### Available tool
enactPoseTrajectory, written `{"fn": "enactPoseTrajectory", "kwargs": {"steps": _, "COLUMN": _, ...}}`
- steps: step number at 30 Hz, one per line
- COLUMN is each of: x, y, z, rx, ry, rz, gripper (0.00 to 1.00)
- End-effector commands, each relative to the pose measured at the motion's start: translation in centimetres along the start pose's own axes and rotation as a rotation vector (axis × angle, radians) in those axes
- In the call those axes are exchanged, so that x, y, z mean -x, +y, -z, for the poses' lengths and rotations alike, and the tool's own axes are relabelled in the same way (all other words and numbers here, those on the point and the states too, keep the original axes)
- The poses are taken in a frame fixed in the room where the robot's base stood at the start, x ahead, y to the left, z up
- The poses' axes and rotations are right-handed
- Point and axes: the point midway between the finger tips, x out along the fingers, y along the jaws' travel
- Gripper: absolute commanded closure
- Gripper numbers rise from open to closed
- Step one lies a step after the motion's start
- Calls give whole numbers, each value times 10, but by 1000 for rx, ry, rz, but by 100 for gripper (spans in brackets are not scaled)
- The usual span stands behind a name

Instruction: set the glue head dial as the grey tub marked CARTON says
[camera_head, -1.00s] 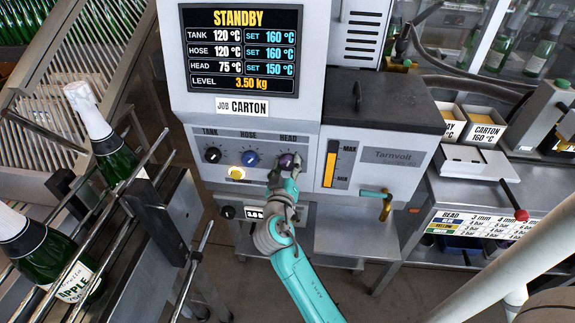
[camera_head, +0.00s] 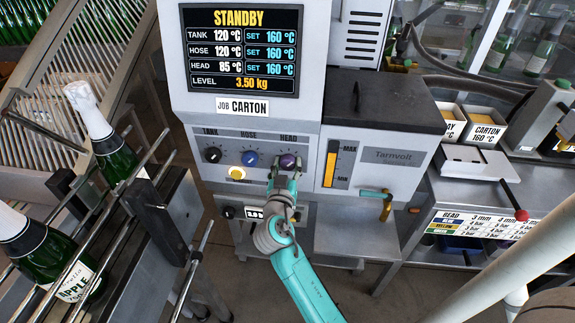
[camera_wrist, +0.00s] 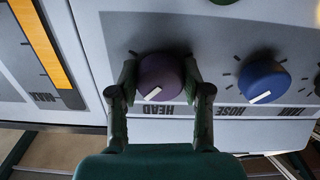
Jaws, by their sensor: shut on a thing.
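The purple HEAD dial (camera_head: 288,162) is on the front panel of the glue machine. My gripper (camera_head: 285,178) is shut on it; in the wrist view its two fingers stand on either side of the dial (camera_wrist: 161,78). The screen (camera_head: 241,50) reads STANDBY, tank 120 °C, hose 120 °C, head 85 °C, and all three set values are 160 °C. The job plate (camera_head: 243,107) reads CARTON. The grey tub marked CARTON 160 °C (camera_head: 487,132) stands at the right.
The black TANK dial (camera_head: 213,155) and blue HOSE dial (camera_head: 250,158) sit left of the HEAD dial, the blue one close by in the wrist view. A yellow button (camera_head: 237,173) is below them. A level gauge (camera_head: 340,165) and a brass nozzle (camera_head: 386,208) are at the right.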

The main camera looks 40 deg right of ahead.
Motion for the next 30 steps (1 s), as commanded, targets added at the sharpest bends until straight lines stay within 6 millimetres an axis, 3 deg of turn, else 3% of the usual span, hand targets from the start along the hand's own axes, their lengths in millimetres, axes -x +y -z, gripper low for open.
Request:
{"fn": "enactPoseTrajectory", "kwargs": {"steps": 4, "x": 0, "y": 0, "z": -2, "rx": 2, "ry": -4, "rz": 0, "gripper": 87}}
{"fn": "enactPoseTrajectory", "kwargs": {"steps": 5, "x": 0, "y": 0, "z": -2, "rx": 2, "ry": -4, "rz": 0, "gripper": 49}}
{"fn": "enactPoseTrajectory", "kwargs": {"steps": 8, "x": 0, "y": 0, "z": -2, "rx": 3, "ry": -4, "rz": 0, "gripper": 27}}
{"fn": "enactPoseTrajectory", "kwargs": {"steps": 20, "x": 5, "y": 0, "z": -1, "rx": 2, "ry": -2, "rz": 1, "gripper": 27}}
{"fn": "enactPoseTrajectory", "kwargs": {"steps": 23, "x": 16, "y": -1, "z": -1, "rx": 3, "ry": -1, "rz": 3, "gripper": 27}}
{"fn": "enactPoseTrajectory", "kwargs": {"steps": 30, "x": 64, "y": -2, "z": -2, "rx": 5, "ry": -2, "rz": 6, "gripper": 27}}
